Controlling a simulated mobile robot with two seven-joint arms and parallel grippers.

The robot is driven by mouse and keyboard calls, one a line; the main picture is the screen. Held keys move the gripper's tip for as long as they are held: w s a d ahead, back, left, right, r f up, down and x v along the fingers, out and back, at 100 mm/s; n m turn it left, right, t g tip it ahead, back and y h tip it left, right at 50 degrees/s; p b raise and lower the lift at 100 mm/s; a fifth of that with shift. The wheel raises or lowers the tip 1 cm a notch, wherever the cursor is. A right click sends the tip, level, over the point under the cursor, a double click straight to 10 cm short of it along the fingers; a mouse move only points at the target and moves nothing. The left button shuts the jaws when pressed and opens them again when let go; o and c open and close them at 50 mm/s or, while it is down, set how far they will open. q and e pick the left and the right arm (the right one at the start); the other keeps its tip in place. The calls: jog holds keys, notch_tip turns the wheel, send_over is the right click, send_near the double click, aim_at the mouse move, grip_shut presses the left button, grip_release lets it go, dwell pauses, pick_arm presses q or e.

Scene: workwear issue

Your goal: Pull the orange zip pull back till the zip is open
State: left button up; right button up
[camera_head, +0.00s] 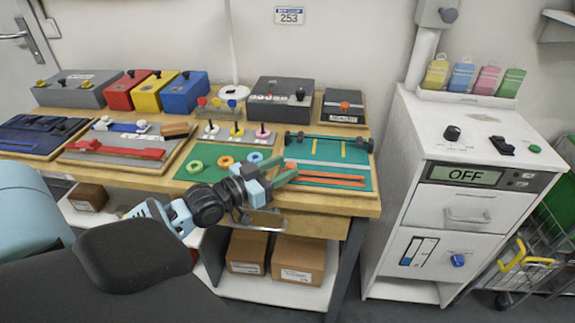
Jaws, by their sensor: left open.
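The zip (335,176) shows as two parallel orange strips on a teal board (352,152) at the front right of the bench. A small orange piece that looks like the zip pull (291,165) is at the left end of the strips. My left gripper (279,171) reaches in from the left. Its green fingers are open, close to the orange piece and the left end of the zip. I cannot tell whether a finger touches the pull. The fingers partly cover that end. My right gripper is not in view.
Coloured rings (226,161) lie to the left on a green board. Grey and coloured boxes (184,91) stand at the back. A white cabinet (446,200) with an OFF display is to the right.

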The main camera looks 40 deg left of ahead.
pick_arm(q)
jog(key=v, duration=0.4)
jog(key=shift+s, duration=0.1)
jog(key=shift+s+a, duration=0.15)
jog(key=shift+s, duration=0.3)
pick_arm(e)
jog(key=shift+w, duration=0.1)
